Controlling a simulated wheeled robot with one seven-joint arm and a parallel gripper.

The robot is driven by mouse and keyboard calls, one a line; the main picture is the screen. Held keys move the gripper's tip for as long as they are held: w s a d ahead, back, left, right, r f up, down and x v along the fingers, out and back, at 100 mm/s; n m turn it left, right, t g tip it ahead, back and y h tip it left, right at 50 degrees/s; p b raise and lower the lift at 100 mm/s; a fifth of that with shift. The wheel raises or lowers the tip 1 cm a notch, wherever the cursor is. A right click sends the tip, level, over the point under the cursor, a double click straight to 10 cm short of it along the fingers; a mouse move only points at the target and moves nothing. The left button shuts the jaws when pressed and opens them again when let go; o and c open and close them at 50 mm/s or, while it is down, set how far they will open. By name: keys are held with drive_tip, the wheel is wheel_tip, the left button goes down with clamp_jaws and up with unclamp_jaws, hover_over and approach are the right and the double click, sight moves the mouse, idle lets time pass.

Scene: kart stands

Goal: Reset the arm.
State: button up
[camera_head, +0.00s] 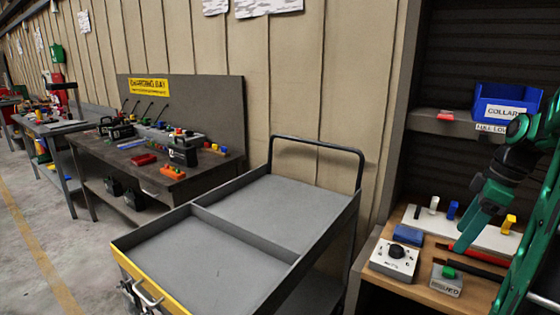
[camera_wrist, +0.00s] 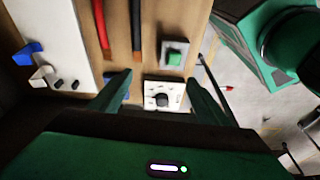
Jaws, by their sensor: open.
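In the head view my green arm comes in from the right edge, with the gripper (camera_head: 465,242) low over the wooden bench top (camera_head: 383,284). In the wrist view a white box with a black knob (camera_wrist: 153,88) shows between the fingers. A grey box with a green button (camera_wrist: 174,54) is beside it; it also shows in the head view (camera_head: 447,284). Whether the fingers touch anything on the bench is unclear.
A white board (camera_head: 440,226) with upright pegs, a blue block (camera_head: 408,235) and red and black bars (camera_wrist: 136,25) lie on the bench. A blue bin (camera_head: 505,104) and a red item (camera_head: 446,115) sit on the shelf above. An empty grey cart (camera_head: 290,202) stands left.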

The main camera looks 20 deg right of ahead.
drive_tip(key=s+a+f+m+g, duration=0.1)
drive_tip(key=s+a+f+m, duration=0.2)
drive_tip(key=s+a+m, duration=0.2)
drive_tip(key=s+a+f+m+g+h, duration=0.1)
drive_tip(key=s+a+f+m, duration=0.1)
drive_tip(key=s+a+m, duration=0.4)
drive_tip(key=a+m, duration=0.2)
drive_tip(key=a, duration=0.3)
drive_tip(key=shift+s+f+m+h, duration=0.3)
drive_tip(key=shift+f+m, duration=0.1)
drive_tip(key=shift+w, duration=0.1)
drive_tip(key=shift+w+d+f, duration=0.1)
drive_tip(key=shift+w+f, duration=0.15)
drive_tip(key=shift+w, duration=0.25)
idle(0.3)
